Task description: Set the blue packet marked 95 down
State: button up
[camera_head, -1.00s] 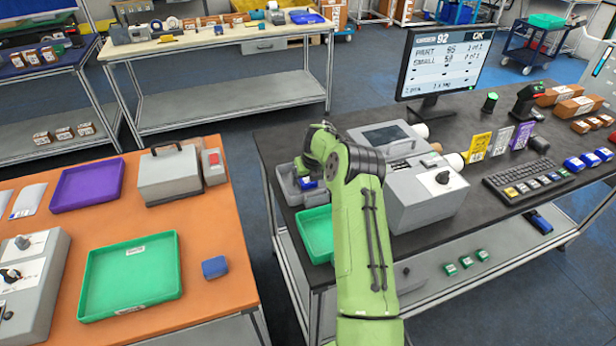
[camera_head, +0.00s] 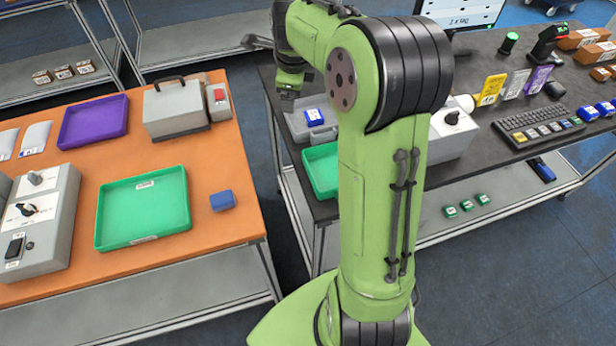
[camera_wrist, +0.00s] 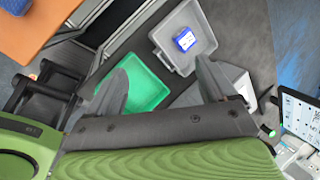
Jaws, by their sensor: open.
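A blue packet with a white label (camera_head: 313,117) lies in a grey tray on the black bench. It also shows in the wrist view (camera_wrist: 186,41); its number is too small to read. The grey tray (camera_wrist: 207,33) is around it, with bare floor beside it. My gripper (camera_wrist: 162,82) is open and empty, above the bench and apart from the packet. In the head view my gripper (camera_head: 287,92) is partly hidden by my arm, up and left of the packet.
A green tray (camera_head: 319,170) stands next to the grey tray. The orange table holds a green tray (camera_head: 143,212), another blue packet (camera_head: 221,200), a purple tray (camera_head: 93,121) and a grey case (camera_head: 175,108). My arm hides part of the black bench.

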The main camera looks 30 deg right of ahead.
jog(key=s+a+r+n, duration=0.5)
jog(key=s+a+n, duration=0.1)
jog(key=s+n, duration=0.2)
jog(key=s+a+f+n+y, duration=0.1)
jog(key=s+a+n, duration=0.3)
jog(key=s+n, duration=0.5)
jog(key=s+a+f+n+t, duration=0.1)
jog(key=s+a+n, duration=0.3)
jog(key=s+n, duration=0.5)
jog(key=shift+s+y, duration=0.4)
jog(key=shift+s, duration=0.65)
